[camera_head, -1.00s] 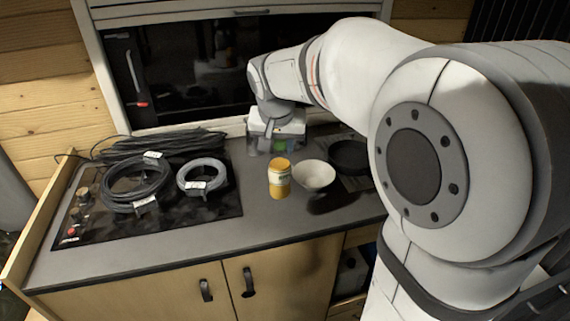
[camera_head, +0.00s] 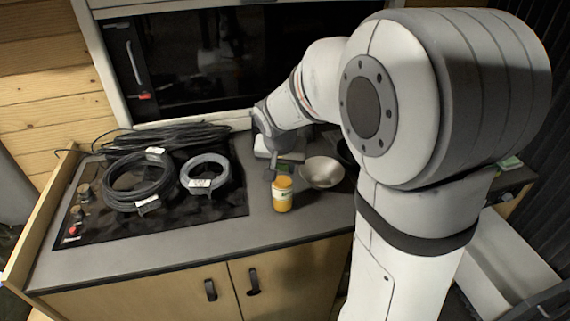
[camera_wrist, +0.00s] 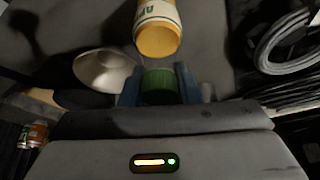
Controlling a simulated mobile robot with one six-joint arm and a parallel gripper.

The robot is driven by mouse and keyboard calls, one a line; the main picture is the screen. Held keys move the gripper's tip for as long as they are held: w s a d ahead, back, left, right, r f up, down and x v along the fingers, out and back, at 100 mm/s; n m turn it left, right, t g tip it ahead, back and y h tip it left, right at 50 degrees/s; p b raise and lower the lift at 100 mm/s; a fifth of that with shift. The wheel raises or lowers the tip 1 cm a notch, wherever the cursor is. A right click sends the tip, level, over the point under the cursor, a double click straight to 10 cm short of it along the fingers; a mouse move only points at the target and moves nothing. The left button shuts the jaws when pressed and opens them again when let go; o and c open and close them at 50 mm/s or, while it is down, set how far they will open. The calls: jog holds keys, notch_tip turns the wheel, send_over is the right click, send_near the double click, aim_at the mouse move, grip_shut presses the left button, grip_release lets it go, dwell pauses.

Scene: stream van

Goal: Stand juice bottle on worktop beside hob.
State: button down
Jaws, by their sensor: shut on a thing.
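My gripper (camera_wrist: 160,86) is shut on a green-topped thing, taken to be the juice bottle (camera_wrist: 158,88), which sits between the two bluish fingers in the wrist view. Its lower body is hidden. In the head view, my gripper (camera_head: 277,166) is over the worktop (camera_head: 235,240), right of the hob (camera_head: 205,212) and behind a yellow jar. I cannot tell whether the held bottle touches the worktop. The yellow jar (camera_head: 282,195) with a white label stands just right of the hob; it is also close by in the wrist view (camera_wrist: 158,38).
A pale bowl (camera_head: 323,172) stands right of the yellow jar. Coiled black cable (camera_head: 138,187) and a grey coil (camera_head: 204,174) lie on the hob. A dark pan is partly hidden behind my arm. The front strip of worktop is clear.

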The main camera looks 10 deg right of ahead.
jog(key=shift+f, duration=0.2)
jog(key=c, duration=1.1)
grip_release()
jog(key=shift+s, duration=0.1)
jog(key=shift+r, duration=0.2)
jog(key=b+v, duration=0.1)
jog(key=v, duration=1)
jog(key=s+f+n, duration=0.1)
jog(key=s+f, duration=0.1)
jog(key=s, duration=0.4)
jog(key=s+d+f+n+y, duration=0.1)
jog(key=s+f+n, duration=0.1)
jog(key=s, duration=0.4)
jog(key=s+f+n+g, duration=0.1)
jog(key=s+f, duration=0.2)
jog(key=s, duration=0.3)
jog(key=shift+d+f+y, duration=0.15)
jog(key=shift+d+y, duration=0.15)
jog(key=shift+d, duration=0.05)
